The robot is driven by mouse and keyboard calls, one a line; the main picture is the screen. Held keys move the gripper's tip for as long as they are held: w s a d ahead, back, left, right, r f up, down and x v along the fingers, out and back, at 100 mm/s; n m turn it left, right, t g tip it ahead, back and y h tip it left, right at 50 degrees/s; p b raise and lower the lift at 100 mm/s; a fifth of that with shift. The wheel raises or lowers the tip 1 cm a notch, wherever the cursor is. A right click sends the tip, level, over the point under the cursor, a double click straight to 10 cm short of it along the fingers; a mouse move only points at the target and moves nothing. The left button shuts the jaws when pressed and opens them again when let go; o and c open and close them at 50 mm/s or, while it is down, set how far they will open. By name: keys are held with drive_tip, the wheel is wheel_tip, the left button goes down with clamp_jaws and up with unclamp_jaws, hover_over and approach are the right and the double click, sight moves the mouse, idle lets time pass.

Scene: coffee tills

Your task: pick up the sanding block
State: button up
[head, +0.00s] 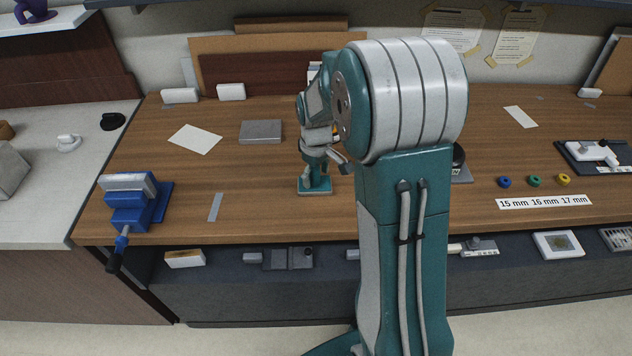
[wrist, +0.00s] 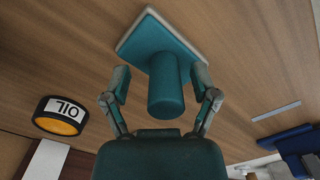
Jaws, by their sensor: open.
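The sanding block, a teal flat plate with a pale edge and a round upright teal handle, stands on the wooden bench; in the head view its plate (head: 315,188) shows below my gripper (head: 322,166). In the wrist view the handle of the sanding block (wrist: 166,92) is between the two fingers of my gripper (wrist: 160,82). The fingers are open, one on each side of the handle. The right fingertip looks close to it, and I cannot tell whether it touches. In the head view my arm hides part of the bench behind.
A blue vise (head: 130,203) stands at the bench's left front. A grey box (head: 260,131) and a paper sheet (head: 195,139) lie behind left. A round oil tin (wrist: 60,116) shows in the wrist view. Coloured rings (head: 535,181) lie to the right. Bench left of the block is mostly clear.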

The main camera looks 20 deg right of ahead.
drive_tip(key=shift+a, duration=0.25)
drive_tip(key=shift+c, duration=1.3)
drive_tip(key=shift+a+r, duration=0.1)
clamp_jaws()
drive_tip(key=shift+r, duration=0.35)
drive_tip(key=shift+d+r, duration=0.2)
drive_tip(key=shift+r, duration=1)
drive_tip(key=s+d+r, duration=0.9)
drive_tip(key=s+r, duration=0.1)
drive_tip(key=shift+d, duration=0.3)
